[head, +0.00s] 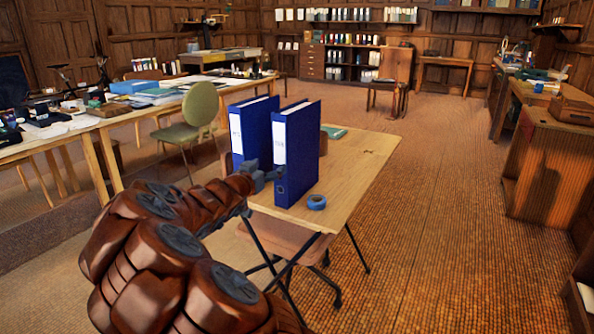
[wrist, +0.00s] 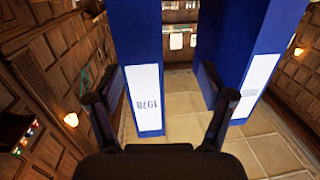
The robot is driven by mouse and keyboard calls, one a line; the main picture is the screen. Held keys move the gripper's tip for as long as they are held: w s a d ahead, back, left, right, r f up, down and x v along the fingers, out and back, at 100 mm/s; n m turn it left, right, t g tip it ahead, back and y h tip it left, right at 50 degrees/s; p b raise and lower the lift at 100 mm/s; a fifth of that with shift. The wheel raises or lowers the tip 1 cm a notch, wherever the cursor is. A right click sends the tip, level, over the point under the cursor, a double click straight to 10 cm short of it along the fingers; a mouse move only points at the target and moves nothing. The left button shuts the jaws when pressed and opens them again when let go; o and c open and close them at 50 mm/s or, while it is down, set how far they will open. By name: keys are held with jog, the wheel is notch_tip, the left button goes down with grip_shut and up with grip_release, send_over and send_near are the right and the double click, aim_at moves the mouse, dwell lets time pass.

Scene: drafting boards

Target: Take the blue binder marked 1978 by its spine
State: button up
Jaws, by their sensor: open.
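Two blue binders stand upright on a small wooden table (head: 358,165). The blue binder marked 1978 (wrist: 137,40) shows its white spine label at left of centre in the wrist view; by its place it seems to be the right-hand binder (head: 307,150) in the head view. The other blue binder (head: 252,128) stands left of it, with a gap between; it is at right in the wrist view (wrist: 236,50). My gripper (head: 267,176) is open at the spines. In the wrist view its fingers (wrist: 158,78) lie either side of the 1978 spine; contact cannot be told.
A blue tape roll (head: 316,202) lies by the right binder's foot near the table's front edge. A green book (head: 334,132) lies behind the binders. A green chair (head: 192,117) and a long cluttered table (head: 90,122) stand to the left.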

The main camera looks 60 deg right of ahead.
aim_at(298, 152)
jog(key=shift+m+g+h, duration=0.4)
jog(key=shift+m+g, duration=0.2)
jog(key=shift+g, duration=0.3)
jog(key=shift+s+d+f+b, duration=0.25)
jog(key=shift+d+b, duration=0.05)
jog(key=shift+d, duration=1.25)
jog(key=shift+s+d+f+b, duration=0.2)
jog(key=shift+d+b, duration=0.15)
jog(key=shift+d, duration=1.2)
jog(key=shift+s+d+f+b, duration=0.25)
jog(key=shift+d+b, duration=0.05)
jog(key=shift+d, duration=1.25)
jog(key=shift+c, duration=0.3)
grip_shut()
